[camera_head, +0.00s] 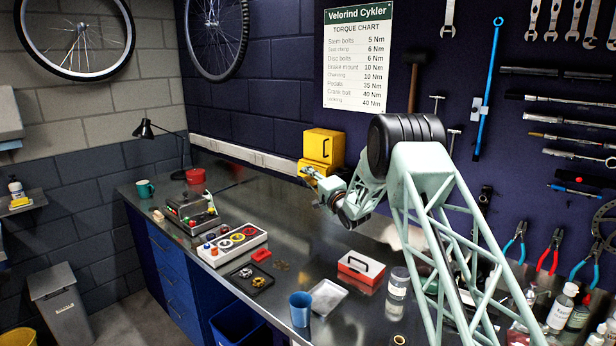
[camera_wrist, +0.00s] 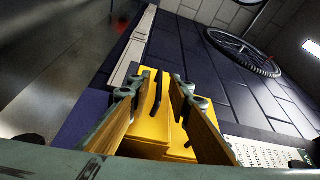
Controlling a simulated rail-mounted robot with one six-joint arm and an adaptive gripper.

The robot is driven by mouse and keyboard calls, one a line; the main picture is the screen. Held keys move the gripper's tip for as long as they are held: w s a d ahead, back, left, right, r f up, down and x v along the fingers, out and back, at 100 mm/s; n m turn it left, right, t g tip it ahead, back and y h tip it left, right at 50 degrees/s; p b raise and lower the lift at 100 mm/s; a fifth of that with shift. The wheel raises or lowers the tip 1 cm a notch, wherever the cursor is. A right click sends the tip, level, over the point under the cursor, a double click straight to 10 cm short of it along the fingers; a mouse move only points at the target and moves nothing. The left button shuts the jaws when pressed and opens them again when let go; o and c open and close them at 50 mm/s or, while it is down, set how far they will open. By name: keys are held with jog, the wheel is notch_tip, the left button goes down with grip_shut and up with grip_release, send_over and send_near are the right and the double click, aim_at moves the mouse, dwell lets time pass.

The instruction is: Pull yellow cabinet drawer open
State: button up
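The yellow cabinet (camera_head: 324,143) stands at the back of the bench against the dark wall. A dark handle shows on its upper front in the head view. My gripper (camera_head: 309,174) is in front of the cabinet's lower part and partly hides it. In the wrist view my gripper (camera_wrist: 157,82) is open, with one finger on each side of a dark handle (camera_wrist: 156,96) on the yellow front. Gaps show between the handle and both fingers. A stepped yellow edge shows beside the right finger; how far any drawer stands out I cannot tell.
A red pot (camera_head: 195,176), a desk lamp (camera_head: 146,130) and a teal mug (camera_head: 145,189) stand to the left. A tray with coloured rings (camera_head: 232,243), a red-and-white box (camera_head: 361,267) and a blue cup (camera_head: 300,309) lie nearer. The bench in front of the cabinet is mostly clear.

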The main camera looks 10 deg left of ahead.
jog(key=shift+w+a, duration=0.1)
jog(key=shift+w, duration=0.05)
jog(key=shift+c, duration=0.5)
grip_shut()
jog(key=s+a+b, duration=0.4)
jog(key=s+a, duration=0.2)
jog(key=s, duration=0.3)
jog(key=shift+a+b, duration=0.15)
jog(key=shift+b, duration=0.25)
jog(key=shift+o, duration=0.5)
grip_release()
